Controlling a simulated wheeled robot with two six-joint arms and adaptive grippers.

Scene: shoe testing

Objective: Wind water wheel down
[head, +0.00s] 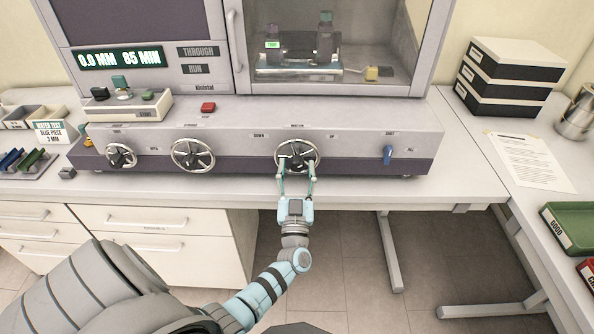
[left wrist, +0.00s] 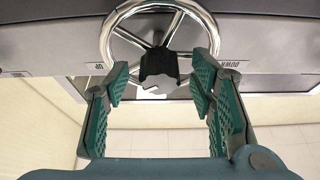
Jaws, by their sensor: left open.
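The water wheel (head: 297,152) is a silver spoked handwheel at the right of the machine's front panel, between labels that read DOWN on its left and UP on its right. My left gripper (head: 297,174) reaches up to it from below, open, with one teal finger at each side of its lower rim. In the left wrist view the wheel's rim (left wrist: 158,6) and dark hub lie ahead, and the open fingers (left wrist: 157,85) flank the lower part of the wheel. Whether the fingertips touch the rim, I cannot tell. My right gripper does not show.
Two other handwheels (head: 193,155) sit further left on the panel, and a blue switch (head: 387,154) sits to the right. A display (head: 120,57) reads 0.0 MM and 85 MIN. A green tray (head: 572,228) marked GOOD stands at the right.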

